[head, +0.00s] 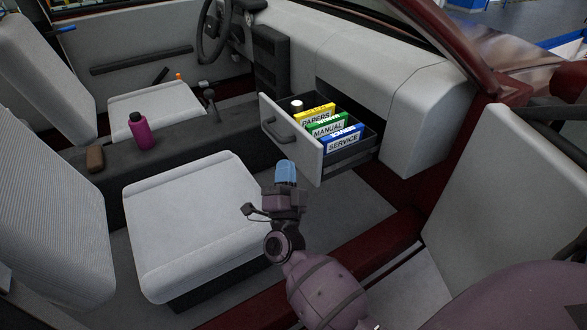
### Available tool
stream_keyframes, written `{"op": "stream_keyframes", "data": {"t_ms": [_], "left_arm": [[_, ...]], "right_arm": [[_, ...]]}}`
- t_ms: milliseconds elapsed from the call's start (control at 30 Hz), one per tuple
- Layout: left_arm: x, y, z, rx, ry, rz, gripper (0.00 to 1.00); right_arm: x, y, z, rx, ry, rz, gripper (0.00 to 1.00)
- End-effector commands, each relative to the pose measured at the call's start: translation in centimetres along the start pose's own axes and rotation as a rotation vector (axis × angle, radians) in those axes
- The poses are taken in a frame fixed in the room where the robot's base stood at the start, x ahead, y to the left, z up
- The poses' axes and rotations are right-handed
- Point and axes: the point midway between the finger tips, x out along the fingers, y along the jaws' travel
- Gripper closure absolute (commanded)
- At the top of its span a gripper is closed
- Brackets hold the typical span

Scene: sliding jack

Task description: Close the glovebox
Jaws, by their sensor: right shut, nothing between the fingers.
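The glovebox (300,148) is a drawer pulled out of the light grey dashboard, with a pale front panel and a dark handle (278,130). Inside it are a yellow PAPERS folder (316,117), a green MANUAL folder (327,129), a blue SERVICE folder (343,142) and a small white-topped cylinder (297,105). My right gripper (286,172), with light blue fingertips, is shut and empty. In the picture it is just below the front panel's lower edge; I cannot tell whether it touches it. My left gripper is not in view.
The passenger seat (195,215) is below left of the glovebox. A magenta bottle (140,131) and a brown object (95,159) rest on the centre console. The red door sill (290,285) runs under my right arm, and an open door panel (500,195) stands at right.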

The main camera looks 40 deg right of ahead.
Motion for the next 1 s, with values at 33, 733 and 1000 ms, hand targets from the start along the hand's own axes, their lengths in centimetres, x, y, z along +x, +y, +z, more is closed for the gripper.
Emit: {"op": "stream_keyframes", "data": {"t_ms": [33,733,1000], "left_arm": [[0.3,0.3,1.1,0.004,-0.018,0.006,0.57],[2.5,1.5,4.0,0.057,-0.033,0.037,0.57],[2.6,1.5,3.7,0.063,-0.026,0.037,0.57]], "right_arm": [[-0.1,0.9,1.4,0.027,0.046,0.043,1.0],[-1.3,3.4,12.0,0.285,0.696,0.758,1.0],[-1.4,3.0,12.7,0.295,0.746,0.841,1.0]]}}
